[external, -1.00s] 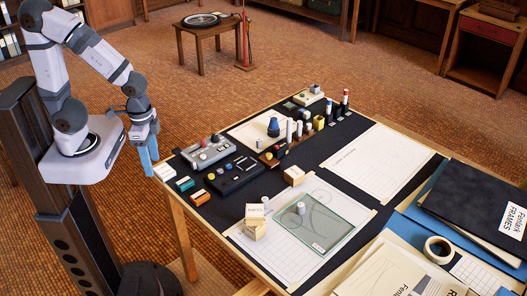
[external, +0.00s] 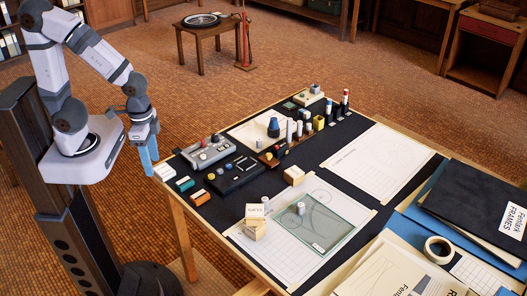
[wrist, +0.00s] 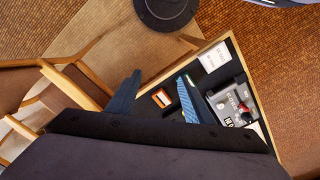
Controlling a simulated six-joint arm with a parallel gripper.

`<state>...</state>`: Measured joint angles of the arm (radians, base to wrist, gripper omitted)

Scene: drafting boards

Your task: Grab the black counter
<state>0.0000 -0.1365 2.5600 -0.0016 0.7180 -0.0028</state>
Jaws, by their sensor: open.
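I cannot pick out the black counter with certainty; several small dark pieces stand among the others at the far side of the drafting table and are too small to tell apart. My gripper (external: 149,160) hangs at the left corner of the table in the external view, pointing down with blue fingers. It is open and empty. In the wrist view, the fingers of my gripper (wrist: 160,76) stand apart, with the table edge beyond them and nothing between them in their grasp.
A grey device with knobs (external: 208,151) and a black flat case (external: 240,180) lie near my gripper. An orange block (external: 200,197), a teal block (external: 184,184) and a white box (external: 165,172) line the left edge. A glass plate (external: 335,225) lies on the front sheet.

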